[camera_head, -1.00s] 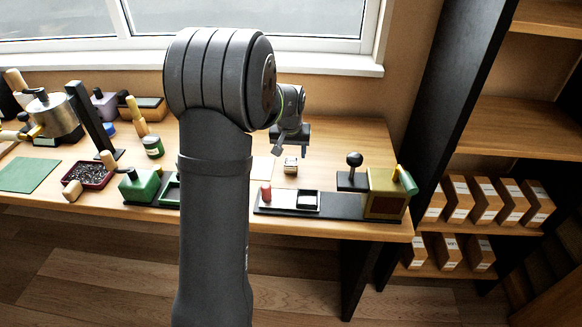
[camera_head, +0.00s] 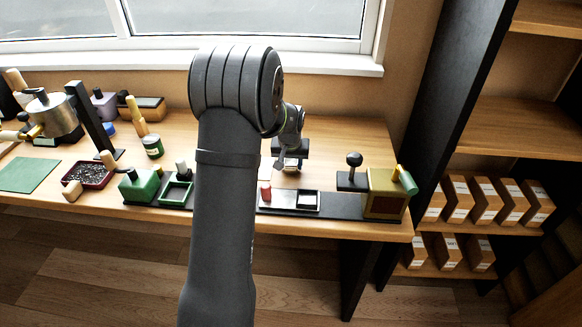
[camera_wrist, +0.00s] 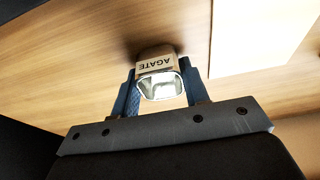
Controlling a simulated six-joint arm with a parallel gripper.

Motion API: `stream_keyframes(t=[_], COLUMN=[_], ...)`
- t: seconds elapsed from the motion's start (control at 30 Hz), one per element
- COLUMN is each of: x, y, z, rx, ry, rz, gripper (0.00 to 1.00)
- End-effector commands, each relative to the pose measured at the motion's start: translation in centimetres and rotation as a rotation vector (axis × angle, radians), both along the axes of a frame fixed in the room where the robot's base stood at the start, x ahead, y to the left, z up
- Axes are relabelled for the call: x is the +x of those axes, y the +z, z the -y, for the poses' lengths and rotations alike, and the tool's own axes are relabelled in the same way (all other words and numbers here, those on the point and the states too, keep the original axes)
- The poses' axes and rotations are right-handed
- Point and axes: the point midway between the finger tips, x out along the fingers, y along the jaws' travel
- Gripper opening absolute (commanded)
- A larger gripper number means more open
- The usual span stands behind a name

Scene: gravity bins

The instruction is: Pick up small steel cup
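The small steel cup (camera_wrist: 160,75) is in the wrist view, with a shiny open mouth and a tan band reading "AGATE". My gripper (camera_wrist: 160,82) has its two blue fingers apart, one on each side of the cup. Narrow gaps seem to remain beside the cup, and I see no clear grip on it. In the head view, my gripper (camera_head: 289,162) is low over the table, behind the black base strip. It hides most of the cup there.
A black base strip (camera_head: 340,212) with a red peg (camera_head: 265,190), a small tray (camera_head: 307,200) and a tan box (camera_head: 384,195) lies in front. Green blocks (camera_head: 140,187) are left of my arm. A pale sheet (camera_wrist: 265,35) lies beside the cup.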

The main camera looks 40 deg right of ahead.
Motion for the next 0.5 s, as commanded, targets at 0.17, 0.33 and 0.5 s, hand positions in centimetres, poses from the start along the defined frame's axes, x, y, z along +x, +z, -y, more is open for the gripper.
stream_keyframes(t=[0.17, 0.33, 0.5], x=[0.0, 0.0, 0.01], y=[0.02, 0.18, 0.63], z=[0.0, 0.0, 0.03], rx=[0.0, 0.0, -0.001], ry=[0.0, 0.0, 0.0], rz=[0.0, 0.0, 0.001], gripper=[0.12, 0.12, 0.12])
